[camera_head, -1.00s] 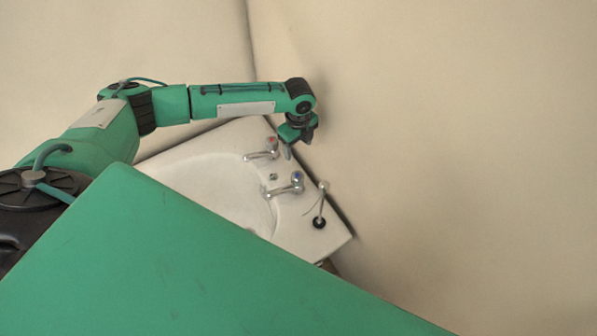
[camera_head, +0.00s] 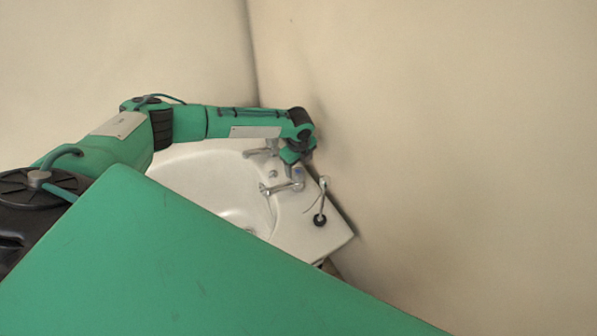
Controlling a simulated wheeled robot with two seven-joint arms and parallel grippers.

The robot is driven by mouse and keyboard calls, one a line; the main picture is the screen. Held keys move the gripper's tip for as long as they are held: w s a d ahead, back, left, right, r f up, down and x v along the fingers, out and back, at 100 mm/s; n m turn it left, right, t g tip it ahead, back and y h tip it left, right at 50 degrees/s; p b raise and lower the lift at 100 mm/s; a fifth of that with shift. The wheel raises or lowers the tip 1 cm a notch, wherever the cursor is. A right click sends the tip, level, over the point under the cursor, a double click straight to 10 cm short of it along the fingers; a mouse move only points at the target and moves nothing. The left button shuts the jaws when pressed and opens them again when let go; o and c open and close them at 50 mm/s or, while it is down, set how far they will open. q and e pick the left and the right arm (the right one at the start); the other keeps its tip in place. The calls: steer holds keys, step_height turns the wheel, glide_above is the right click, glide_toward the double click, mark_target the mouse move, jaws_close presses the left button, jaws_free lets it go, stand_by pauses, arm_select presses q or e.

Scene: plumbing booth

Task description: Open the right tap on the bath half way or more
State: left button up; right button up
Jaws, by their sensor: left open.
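The white bath (camera_head: 205,172) with a rounded bowl stands in the corner and looks like a basin. Its right tap (camera_head: 283,187) is chrome with a blue-marked top, at the far right rim. The left tap (camera_head: 262,152) is further back, and its top is hidden by my arm. My left gripper (camera_head: 292,164) is open and points down just above and behind the right tap's head. I cannot tell whether the fingers touch the tap's head. My right gripper is not in view.
A thin chrome lever on a black round base (camera_head: 320,220) rises from the rim right of the right tap. Bare beige walls (camera_head: 450,130) stand close behind and right of the bath. The bowl is empty.

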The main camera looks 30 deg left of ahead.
mark_target(298, 172)
arm_select(q)
step_height(298, 172, down, 4)
steer(key=shift+f, duration=0.5)
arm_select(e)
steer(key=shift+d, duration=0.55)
arm_select(q)
steer(key=c, duration=1)
